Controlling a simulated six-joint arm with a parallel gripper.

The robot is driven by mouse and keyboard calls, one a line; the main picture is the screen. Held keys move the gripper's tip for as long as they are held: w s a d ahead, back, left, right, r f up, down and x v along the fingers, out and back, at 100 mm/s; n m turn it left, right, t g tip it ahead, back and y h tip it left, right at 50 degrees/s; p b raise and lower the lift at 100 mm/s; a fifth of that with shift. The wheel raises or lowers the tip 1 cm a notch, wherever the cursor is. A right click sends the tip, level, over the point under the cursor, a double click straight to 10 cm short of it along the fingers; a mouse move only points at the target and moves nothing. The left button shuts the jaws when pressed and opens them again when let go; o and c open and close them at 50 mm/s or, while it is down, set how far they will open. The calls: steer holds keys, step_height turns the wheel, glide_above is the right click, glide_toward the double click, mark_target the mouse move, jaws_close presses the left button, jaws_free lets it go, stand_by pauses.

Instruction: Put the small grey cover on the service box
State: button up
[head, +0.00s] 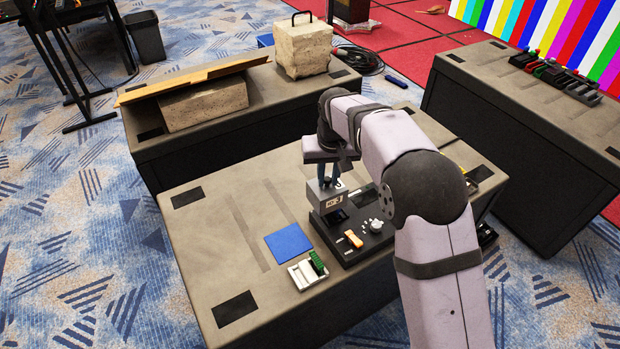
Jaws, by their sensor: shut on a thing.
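My gripper (327,182) points down over the near table and is shut on the small grey cover (318,196), a grey boxy piece with a dark-lettered label on its front. The cover is at the back left end of a low black box (350,258), which carries an orange switch (353,239) and a pale knob (375,226). I cannot tell whether the cover touches this box. The black box looks like the service box. A small white open box (303,276) with a green part (317,262) sits to its left. My arm hides the black box's right side.
A flat blue square (288,243) lies left of the black box. The left of the near table (215,255) is clear. A table (520,115) at right bears several dark items.

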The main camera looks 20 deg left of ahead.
steer(key=s+d+m, duration=0.2)
steer(key=d, duration=1.5)
steer(key=s+d+f+m+p, duration=0.2)
steer(key=s+d+p, duration=0.4)
steer(key=s+d, duration=0.4)
step_height(320, 180, up, 3)
steer(key=n+p, duration=0.4)
steer(key=p, duration=0.3)
glide_above(336, 188)
steer(key=shift+w+d, duration=0.25)
steer(key=shift+w, duration=0.15)
steer(key=shift+a+n, duration=0.3)
steer(key=shift+a, duration=0.15)
steer(key=shift+d+f, duration=0.1)
steer(key=shift+f, duration=0.05)
steer(key=shift+f+b, duration=1.95)
steer(key=shift+f, duration=0.85)
steer(key=shift+f+b, duration=0.85)
steer(key=shift+f, duration=0.15)
